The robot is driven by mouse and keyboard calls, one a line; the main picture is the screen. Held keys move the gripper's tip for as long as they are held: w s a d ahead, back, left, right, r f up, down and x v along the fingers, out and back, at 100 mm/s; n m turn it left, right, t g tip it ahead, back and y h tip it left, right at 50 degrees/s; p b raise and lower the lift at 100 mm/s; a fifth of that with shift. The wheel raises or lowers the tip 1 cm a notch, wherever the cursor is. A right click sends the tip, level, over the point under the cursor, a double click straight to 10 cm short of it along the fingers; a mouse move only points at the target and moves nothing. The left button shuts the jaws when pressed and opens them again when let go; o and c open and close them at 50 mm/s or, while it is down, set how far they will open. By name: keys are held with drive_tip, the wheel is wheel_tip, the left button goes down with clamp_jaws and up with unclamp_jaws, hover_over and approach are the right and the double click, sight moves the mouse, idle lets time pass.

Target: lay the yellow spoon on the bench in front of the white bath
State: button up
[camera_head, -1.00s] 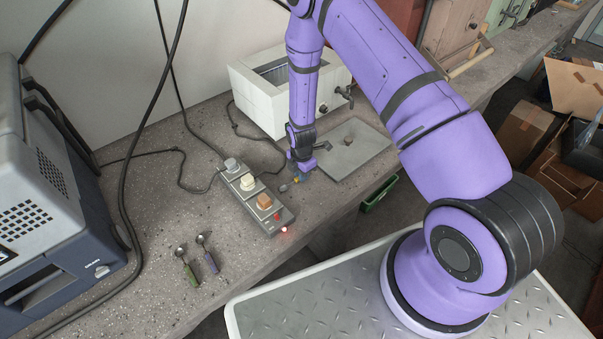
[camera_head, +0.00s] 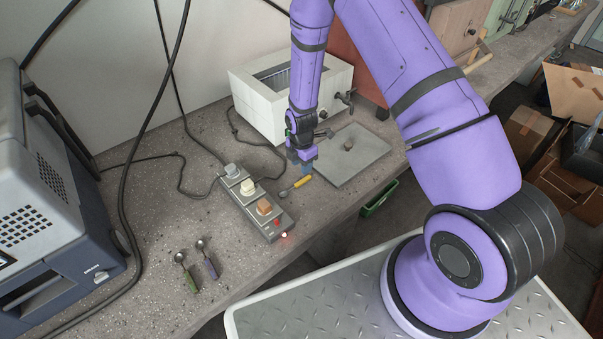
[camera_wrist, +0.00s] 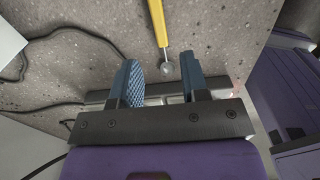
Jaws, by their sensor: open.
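The yellow spoon (camera_head: 302,181) lies on the concrete bench (camera_head: 180,225) in front of the white bath (camera_head: 262,112), between the power strip and a grey plate. In the wrist view its yellow handle (camera_wrist: 158,22) runs toward the top edge, and its metal bowl shows between the fingertips. My gripper (camera_head: 303,162) is open and empty, just above and behind the spoon, apart from it. Its blue fingers also show spread in the wrist view (camera_wrist: 160,66).
A power strip (camera_head: 242,196) with several plugs lies left of the spoon. A grey plate (camera_head: 365,165) with a knob lies to the right. Green (camera_head: 184,272) and purple (camera_head: 208,262) spoons lie front left. Cables run behind. The bench's front edge is close to the spoon.

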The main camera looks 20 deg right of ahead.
drive_tip(key=s+d+r+m+t, duration=0.1)
drive_tip(key=s+r+m, duration=0.15)
drive_tip(key=r, duration=0.95)
drive_tip(key=s+d+r+m+t, duration=0.1)
drive_tip(key=r+m, duration=0.3)
drive_tip(key=r, duration=0.8)
drive_tip(key=s+d+r+m, duration=0.1)
drive_tip(key=s+r+m, duration=0.15)
drive_tip(key=r, duration=0.85)
drive_tip(key=s+d+r+m+t, duration=0.1)
drive_tip(key=s+r+m, duration=0.5)
drive_tip(key=s, duration=0.6)
drive_tip(key=s+d+r+m+t, duration=0.1)
drive_tip(key=s+r+m+t, duration=0.1)
drive_tip(key=s+r+m, duration=0.4)
drive_tip(key=s+r, duration=0.4)
drive_tip(key=s, duration=0.2)
drive_tip(key=shift+s+r+m, duration=0.15)
drive_tip(key=shift+s+m, duration=0.05)
drive_tip(key=shift+m, duration=0.1)
